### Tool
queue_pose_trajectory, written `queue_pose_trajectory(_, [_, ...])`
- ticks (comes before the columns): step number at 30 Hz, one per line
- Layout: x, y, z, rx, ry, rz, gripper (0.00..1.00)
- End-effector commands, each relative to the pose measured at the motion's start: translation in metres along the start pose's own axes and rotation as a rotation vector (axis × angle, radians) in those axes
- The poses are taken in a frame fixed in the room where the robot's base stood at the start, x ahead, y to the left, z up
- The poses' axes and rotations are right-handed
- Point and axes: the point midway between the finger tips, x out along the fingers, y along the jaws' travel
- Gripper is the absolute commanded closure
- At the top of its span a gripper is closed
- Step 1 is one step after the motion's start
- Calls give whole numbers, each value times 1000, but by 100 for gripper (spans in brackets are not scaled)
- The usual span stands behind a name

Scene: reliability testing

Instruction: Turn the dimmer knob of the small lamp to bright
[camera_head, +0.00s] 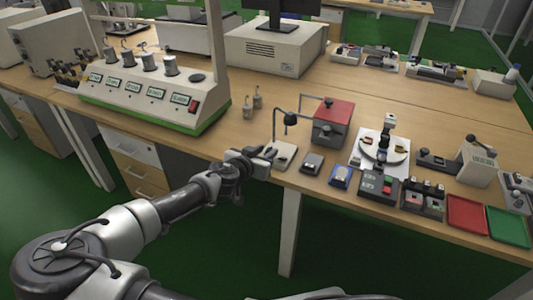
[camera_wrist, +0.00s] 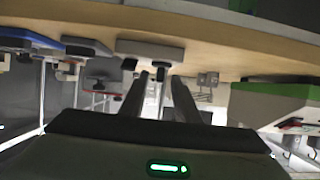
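The small lamp (camera_head: 286,118) has a dark head on a thin bent stem, rising from a pale flat base (camera_head: 283,158) near the front table edge. My gripper (camera_head: 268,153) is at the left front side of this base, low over the table edge. In the wrist view, which looks upside down, the base (camera_wrist: 150,50) lies just beyond my two dark fingers (camera_wrist: 161,76). The fingers are apart, with a small dark part, possibly the knob (camera_wrist: 161,74), showing between their tips. I cannot tell whether they touch it.
A small grey device (camera_head: 312,163) and a blue-based device (camera_head: 341,176) stand right of the lamp. A red-topped box (camera_head: 333,118) is behind. A large console (camera_head: 155,92) is at left, and small metal weights (camera_head: 252,102) stand between. Red (camera_head: 467,214) and green (camera_head: 508,226) trays lie at right.

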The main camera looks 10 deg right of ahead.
Motion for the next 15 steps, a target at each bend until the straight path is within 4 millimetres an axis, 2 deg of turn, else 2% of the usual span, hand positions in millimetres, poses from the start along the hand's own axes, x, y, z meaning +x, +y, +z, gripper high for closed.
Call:
queue_pose_trajectory(4, [9, 0, 0, 0, 0, 1, 71])
queue_pose_trajectory(12, [10, 0, 0, -1, 0, 0, 71])
queue_pose_trajectory(15, [10, 0, 0, -1, 0, 0, 86])
